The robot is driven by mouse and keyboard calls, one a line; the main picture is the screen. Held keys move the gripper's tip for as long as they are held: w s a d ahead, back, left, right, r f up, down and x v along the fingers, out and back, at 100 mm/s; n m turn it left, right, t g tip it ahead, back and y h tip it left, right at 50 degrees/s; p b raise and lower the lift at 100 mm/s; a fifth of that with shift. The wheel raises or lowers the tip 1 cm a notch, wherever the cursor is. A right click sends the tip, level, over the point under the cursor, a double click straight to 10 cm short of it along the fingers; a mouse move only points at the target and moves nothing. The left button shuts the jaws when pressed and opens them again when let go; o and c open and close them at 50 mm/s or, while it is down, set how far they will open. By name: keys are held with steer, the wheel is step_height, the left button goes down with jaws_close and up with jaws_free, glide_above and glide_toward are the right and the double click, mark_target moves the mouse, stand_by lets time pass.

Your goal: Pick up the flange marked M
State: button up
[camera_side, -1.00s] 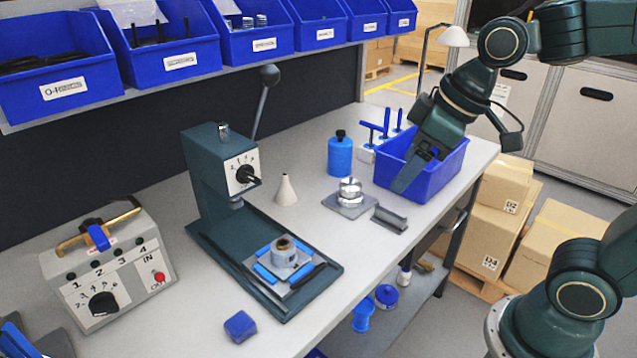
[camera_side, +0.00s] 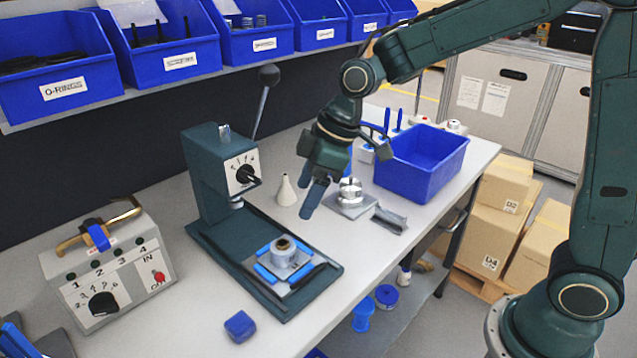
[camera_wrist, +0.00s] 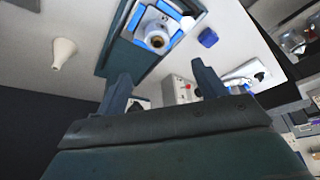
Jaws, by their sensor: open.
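No letter M can be read on any part. A grey round part with a brown-rimmed bore (camera_side: 284,250) sits upright between blue pads on the press base; it also shows in the wrist view (camera_wrist: 155,33). A stepped silver round part (camera_side: 350,190) stands on a small grey plate (camera_side: 341,208) to the right; I cannot tell which of these is the flange. My gripper (camera_side: 312,202) is open and empty, fingers down, in the air between the two parts in the picture. Its spread fingers show in the wrist view (camera_wrist: 163,88).
The green press (camera_side: 218,175) and its lever stand at left. A white cone (camera_side: 285,190) is behind my gripper. A blue bin (camera_side: 435,168) looks empty. A grey bracket (camera_side: 390,219), a blue block (camera_side: 239,325) and a control box (camera_side: 112,268) also lie on the bench.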

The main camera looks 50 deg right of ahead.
glide_above(282, 242)
steer(key=s+d, duration=0.1)
steer(key=s, duration=0.1)
step_height(282, 242, down, 8)
steer(key=shift+d+r, duration=0.15)
steer(key=shift+r, duration=0.05)
steer(key=shift+w+f, duration=0.1)
steer(key=shift+f, duration=0.05)
steer(key=shift+x, duration=2.65)
steer(key=shift+w+d, duration=0.1)
steer(key=c, duration=1.3)
steer(key=shift+c, duration=0.2)
